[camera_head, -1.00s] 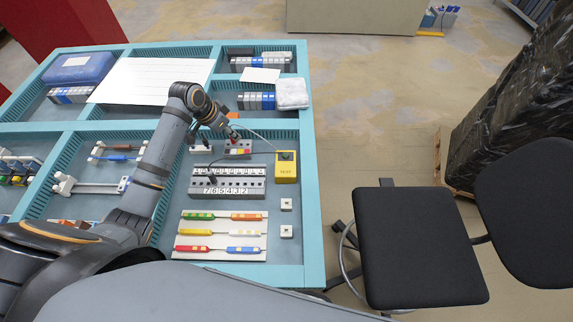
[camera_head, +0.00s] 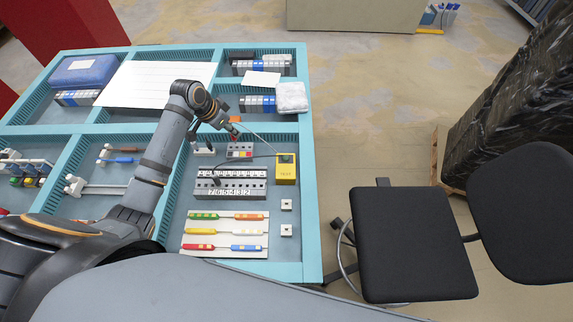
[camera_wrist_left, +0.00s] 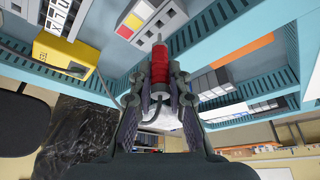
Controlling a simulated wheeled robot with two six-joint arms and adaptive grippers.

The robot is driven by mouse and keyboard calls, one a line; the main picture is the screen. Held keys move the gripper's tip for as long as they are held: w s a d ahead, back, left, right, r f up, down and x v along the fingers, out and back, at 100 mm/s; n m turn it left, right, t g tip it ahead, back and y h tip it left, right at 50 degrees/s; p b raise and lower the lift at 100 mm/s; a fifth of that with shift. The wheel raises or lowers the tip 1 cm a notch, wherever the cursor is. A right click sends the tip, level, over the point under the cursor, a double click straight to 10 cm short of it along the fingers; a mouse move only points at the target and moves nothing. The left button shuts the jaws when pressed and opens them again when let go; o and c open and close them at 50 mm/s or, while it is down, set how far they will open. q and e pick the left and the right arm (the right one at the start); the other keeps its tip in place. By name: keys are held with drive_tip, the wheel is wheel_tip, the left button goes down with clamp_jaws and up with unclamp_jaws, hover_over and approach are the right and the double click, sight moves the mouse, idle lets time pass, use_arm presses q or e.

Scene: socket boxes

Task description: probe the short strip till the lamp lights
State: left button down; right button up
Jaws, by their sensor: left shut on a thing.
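My left gripper (camera_head: 233,128) is shut on a red probe (camera_wrist_left: 160,62), whose thin tip points toward the short strip. The short strip (camera_head: 240,150) is a small grey block with red, yellow and white squares; it also shows at the top of the left wrist view (camera_wrist_left: 148,18). The probe tip is over or at the strip; I cannot tell whether it touches. The yellow tester (camera_head: 286,174) stands right of the strip, with a dark round spot on top and no glow that I can make out. My right gripper is out of view.
A long grey numbered strip (camera_head: 231,190) lies nearer me, with a dark lead running to it. A white board (camera_head: 197,241) with coloured pieces lies in front. Two small white blocks (camera_head: 286,205) sit at right. Teal dividers (camera_head: 307,190) edge the compartments.

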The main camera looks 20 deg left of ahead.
use_arm(q)
wheel_tip(320, 180, up, 4)
drive_tip(key=a+m+g+h+p, duration=0.1)
drive_tip(key=a+m+h+p, duration=0.1)
drive_tip(key=m, duration=0.4)
drive_tip(key=shift+g, duration=0.3)
drive_tip(key=f+b, duration=0.3)
drive_tip(key=b, duration=0.1)
drive_tip(key=f+b, duration=0.2)
drive_tip(key=shift+s+a+f+b, duration=0.1)
drive_tip(key=shift+s+f+b, duration=0.2)
drive_tip(key=shift+f+b, duration=0.05)
drive_tip(key=shift+r+p, duration=0.3)
drive_tip(key=shift+p, duration=0.4)
drive_tip(key=shift+f, duration=0.3)
